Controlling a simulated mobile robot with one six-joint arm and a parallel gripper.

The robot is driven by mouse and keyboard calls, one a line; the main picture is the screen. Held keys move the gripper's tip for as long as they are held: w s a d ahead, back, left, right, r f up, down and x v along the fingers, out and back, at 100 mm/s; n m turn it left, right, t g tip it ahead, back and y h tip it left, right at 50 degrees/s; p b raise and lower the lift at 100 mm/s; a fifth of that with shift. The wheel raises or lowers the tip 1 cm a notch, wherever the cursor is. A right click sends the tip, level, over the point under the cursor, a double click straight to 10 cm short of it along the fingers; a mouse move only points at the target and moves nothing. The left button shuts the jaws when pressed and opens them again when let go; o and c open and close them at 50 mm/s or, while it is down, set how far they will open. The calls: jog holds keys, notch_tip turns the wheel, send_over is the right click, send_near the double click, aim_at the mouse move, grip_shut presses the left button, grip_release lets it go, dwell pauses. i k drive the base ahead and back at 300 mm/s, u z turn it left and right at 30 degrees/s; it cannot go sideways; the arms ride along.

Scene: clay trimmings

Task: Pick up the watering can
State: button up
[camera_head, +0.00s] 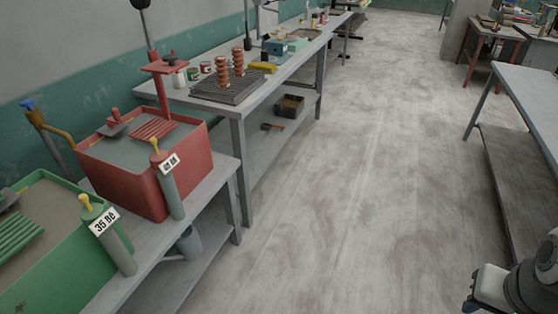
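A grey-blue vessel (188,243) that looks like the watering can is on the lower shelf of the left bench, below the red tub. A thin spout or handle reaches out from its left side. The bench top above hides part of it, so its full shape is unclear. Part of my arm shows in the bottom right corner, across the aisle and well apart from the vessel. I see no gripper fingers in this view.
A red tub (185,165) and a green tub (60,265) stand on the bench with tagged cylinders (170,190) in front. A farther table (150,92) holds a grate with copper-coloured coils. A grey table (530,85) stands at right. The concrete aisle (350,180) between is clear.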

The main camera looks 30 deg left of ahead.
aim_at(189, 245)
jog(key=u, duration=0.05)
jog(key=i, duration=2.5)
jog(key=u, duration=1.5)
jog(key=k, duration=0.1)
jog(key=u, duration=2.9)
jog(key=k, duration=0.45)
jog(key=z, duration=0.15)
jog(key=i, duration=0.45)
